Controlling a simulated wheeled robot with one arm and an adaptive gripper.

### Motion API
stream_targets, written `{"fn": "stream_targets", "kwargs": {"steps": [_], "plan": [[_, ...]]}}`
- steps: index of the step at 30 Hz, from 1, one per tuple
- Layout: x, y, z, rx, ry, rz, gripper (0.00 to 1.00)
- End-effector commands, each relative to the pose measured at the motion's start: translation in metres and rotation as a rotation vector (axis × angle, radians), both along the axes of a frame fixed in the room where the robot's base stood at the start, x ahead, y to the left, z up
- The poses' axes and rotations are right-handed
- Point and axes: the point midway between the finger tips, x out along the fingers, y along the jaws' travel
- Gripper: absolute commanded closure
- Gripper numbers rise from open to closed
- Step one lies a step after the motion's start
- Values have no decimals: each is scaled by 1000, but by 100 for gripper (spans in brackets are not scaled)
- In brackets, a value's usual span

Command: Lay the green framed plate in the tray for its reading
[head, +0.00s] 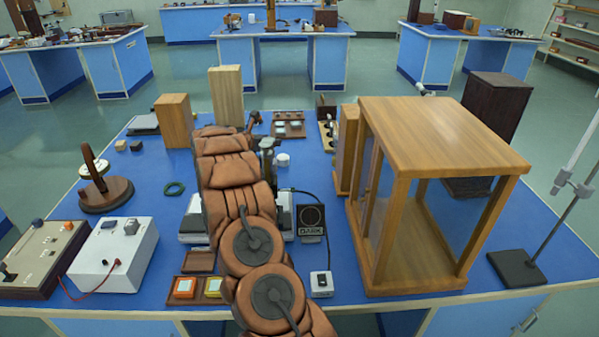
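I cannot make out the green framed plate in the head view; my own arm covers the middle of the bench. A small wooden holder (199,302) at the front edge carries an orange framed plate (184,287) and a yellow framed plate (213,287). Its right end is hidden by my arm. A small brown tray (199,262) lies just behind it and looks empty. A pale instrument (193,222) shows on both sides of my arm; its middle is hidden. Dark parts at my arm's far end may belong to my gripper, but its fingertips and anything in them are hidden.
A large wooden glazed case (437,135) fills the right side. A white supply box (115,255) is at left. Tall wooden blocks (226,95) stand behind.

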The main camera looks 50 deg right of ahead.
Motion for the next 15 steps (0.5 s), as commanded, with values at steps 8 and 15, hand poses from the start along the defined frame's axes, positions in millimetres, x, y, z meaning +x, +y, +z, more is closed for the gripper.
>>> {"fn": "stream_targets", "kwargs": {"steps": [8,15], "plan": [[-49,-51,-36,-2,0,-119,83],[-56,-57,-60,0,0,-135,83]]}}
